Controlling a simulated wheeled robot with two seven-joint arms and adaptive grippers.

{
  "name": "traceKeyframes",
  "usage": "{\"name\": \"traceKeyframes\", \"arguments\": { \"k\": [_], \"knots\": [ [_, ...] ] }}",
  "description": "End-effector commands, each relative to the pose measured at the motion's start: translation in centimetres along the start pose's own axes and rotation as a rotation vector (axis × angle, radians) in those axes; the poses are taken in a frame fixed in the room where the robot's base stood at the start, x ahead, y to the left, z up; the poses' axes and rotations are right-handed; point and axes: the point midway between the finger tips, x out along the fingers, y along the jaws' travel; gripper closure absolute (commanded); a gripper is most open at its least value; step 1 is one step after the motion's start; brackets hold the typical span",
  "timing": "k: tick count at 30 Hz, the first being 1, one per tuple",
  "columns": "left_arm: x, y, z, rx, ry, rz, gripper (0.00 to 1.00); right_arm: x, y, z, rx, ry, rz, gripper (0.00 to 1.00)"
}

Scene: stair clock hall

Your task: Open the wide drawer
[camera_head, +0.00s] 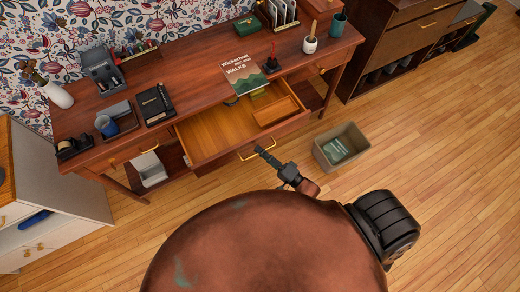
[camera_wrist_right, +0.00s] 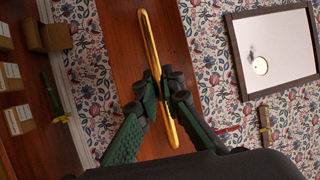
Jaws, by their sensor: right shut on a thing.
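The wide drawer (camera_head: 213,130) in the middle of the wooden desk is pulled out, and its inside shows. A small wooden tray (camera_head: 276,111) sits in its right part. A brass bar handle (camera_head: 247,156) is on the drawer's front. My right gripper (camera_head: 261,151) is at the handle's right part. In the right wrist view, the handle (camera_wrist_right: 147,35) runs between the two green-padded fingers of the gripper (camera_wrist_right: 161,88), which are shut on it. My left gripper is not in view.
A grey bin (camera_head: 342,146) stands on the floor right of the drawer. A booklet (camera_head: 241,75) lies on the desk behind the drawer, partly over its opening. A pale cabinet (camera_head: 60,195) stands at the left. The floor in front of the desk's left part is clear.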

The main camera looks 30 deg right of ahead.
Motion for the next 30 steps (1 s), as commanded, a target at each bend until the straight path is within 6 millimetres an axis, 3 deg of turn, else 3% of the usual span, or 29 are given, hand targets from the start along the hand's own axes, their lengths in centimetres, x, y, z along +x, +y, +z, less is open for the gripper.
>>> {"name": "traceKeyframes", "arguments": {
  "k": [5, 6, 13, 23, 30],
  "knots": [
    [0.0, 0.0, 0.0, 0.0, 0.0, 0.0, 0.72, -0.1, 0.1, 0.0, 0.0, 0.0, 0.003, 1.0],
    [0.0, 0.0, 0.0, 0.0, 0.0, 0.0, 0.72, -0.1, 0.1, 0.0, 0.0, 0.0, 0.003, 0.9],
    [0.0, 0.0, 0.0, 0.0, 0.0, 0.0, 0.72, 0.0, 0.1, 0.0, 0.0, 0.0, 0.002, 0.74],
    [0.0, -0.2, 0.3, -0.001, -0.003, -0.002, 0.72, -0.3, 0.1, 0.0, 0.0, 0.0, 0.002, 0.74],
    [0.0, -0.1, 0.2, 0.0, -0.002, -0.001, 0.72, -4.1, 0.2, -0.1, 0.001, 0.0, 0.006, 0.74]
  ]
}}
